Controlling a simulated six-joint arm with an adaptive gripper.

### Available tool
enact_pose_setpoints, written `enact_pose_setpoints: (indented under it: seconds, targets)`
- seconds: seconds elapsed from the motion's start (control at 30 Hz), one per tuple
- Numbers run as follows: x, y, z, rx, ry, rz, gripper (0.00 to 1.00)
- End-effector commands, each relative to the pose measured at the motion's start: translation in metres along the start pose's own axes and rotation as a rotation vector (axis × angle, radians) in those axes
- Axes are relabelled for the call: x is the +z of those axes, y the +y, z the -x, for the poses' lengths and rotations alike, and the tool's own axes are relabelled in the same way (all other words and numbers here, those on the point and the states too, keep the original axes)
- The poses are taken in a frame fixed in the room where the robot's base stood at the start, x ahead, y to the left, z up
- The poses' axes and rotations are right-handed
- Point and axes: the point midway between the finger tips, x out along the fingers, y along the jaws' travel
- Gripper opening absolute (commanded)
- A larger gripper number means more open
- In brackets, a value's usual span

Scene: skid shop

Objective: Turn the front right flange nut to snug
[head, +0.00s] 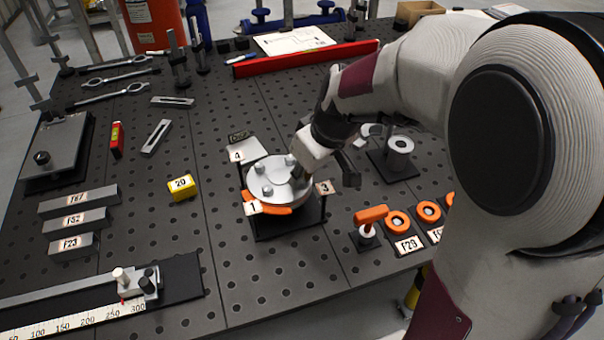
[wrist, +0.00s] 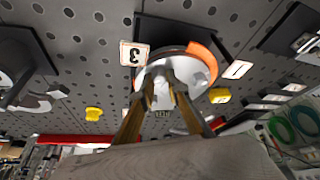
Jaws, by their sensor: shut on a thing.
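The round metal flange (head: 272,198) sits on a dark stand in the middle of the bench, with several bolts and nuts on its top face. Number tags 4 (head: 237,156), 1 (head: 252,208) and 3 (head: 324,187) stand around it. My gripper (head: 302,178) reaches down onto the flange's right side, near tag 3. In the wrist view the two fingertips (wrist: 164,93) are close together over the flange face (wrist: 190,72), shut on the front right nut. The nut itself is mostly hidden by the fingers. An orange curved piece (head: 272,210) lies along the flange's front rim.
A yellow block marked 20 (head: 182,187) stands left of the flange. An orange-handled tool (head: 371,216) and orange rings (head: 397,222) lie to the right. A grey cylinder on a dark base (head: 399,150) stands behind right.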

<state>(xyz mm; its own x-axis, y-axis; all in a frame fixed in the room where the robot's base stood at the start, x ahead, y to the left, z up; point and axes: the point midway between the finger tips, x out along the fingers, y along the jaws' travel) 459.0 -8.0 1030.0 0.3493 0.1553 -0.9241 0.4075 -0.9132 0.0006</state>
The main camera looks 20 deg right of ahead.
Motion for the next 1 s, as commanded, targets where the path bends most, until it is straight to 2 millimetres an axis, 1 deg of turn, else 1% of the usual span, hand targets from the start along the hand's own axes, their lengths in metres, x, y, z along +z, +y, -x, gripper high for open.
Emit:
enact_pose_setpoints:
  seconds: [1.0]
  targets:
    - [-0.0023, -0.0026, 0.0005, 0.159, 0.005, -0.381, 0.00]
